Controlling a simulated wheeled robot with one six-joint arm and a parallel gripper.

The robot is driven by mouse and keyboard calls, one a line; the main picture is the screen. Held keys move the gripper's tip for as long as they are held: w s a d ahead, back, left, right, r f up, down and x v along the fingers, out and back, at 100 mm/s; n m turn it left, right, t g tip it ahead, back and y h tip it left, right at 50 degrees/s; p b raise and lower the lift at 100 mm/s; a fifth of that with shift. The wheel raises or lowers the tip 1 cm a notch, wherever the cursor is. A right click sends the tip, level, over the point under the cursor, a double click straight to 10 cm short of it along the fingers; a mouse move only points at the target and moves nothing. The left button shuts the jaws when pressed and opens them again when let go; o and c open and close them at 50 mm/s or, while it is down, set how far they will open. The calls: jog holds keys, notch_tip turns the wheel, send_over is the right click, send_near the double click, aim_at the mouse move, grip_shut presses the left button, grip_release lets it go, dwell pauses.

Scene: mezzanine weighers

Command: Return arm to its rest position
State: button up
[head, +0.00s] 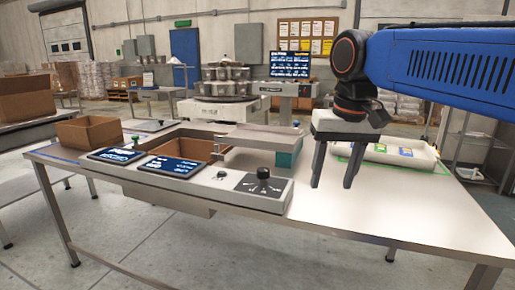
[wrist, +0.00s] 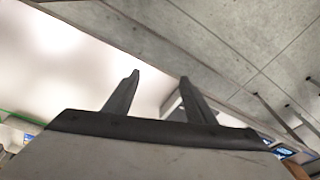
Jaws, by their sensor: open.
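My gripper (head: 334,184) hangs from my blue arm at the right of the head view, fingers pointing down above the bare right part of the steel table (head: 385,208). Its two dark fingers are apart with nothing between them. In the wrist view the open fingers (wrist: 160,92) show over the pale table top (wrist: 60,60) and its edge, with the grey floor beyond. The control panel (head: 225,188), with two dark screens and a black knob (head: 263,174), lies left of my gripper and apart from it.
A white tray (head: 420,160) with coloured packets sits behind my gripper on the right. A brown box (head: 90,131) stands at the table's left end. A multihead weigher (head: 228,80) and a display screen (head: 289,64) stand behind. The right front of the table is clear.

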jog(key=s+d+f+t, duration=0.1)
jog(key=s+d+f, duration=0.5)
jog(key=f, duration=0.5)
jog(key=s+d+f+t, duration=0.2)
jog(key=s+d+f, duration=0.4)
jog(key=f, duration=0.5)
jog(key=shift+s+d+h, duration=0.2)
jog(key=shift+s+h, duration=0.1)
jog(key=shift+s, duration=0.8)
jog(key=shift+f, duration=0.1)
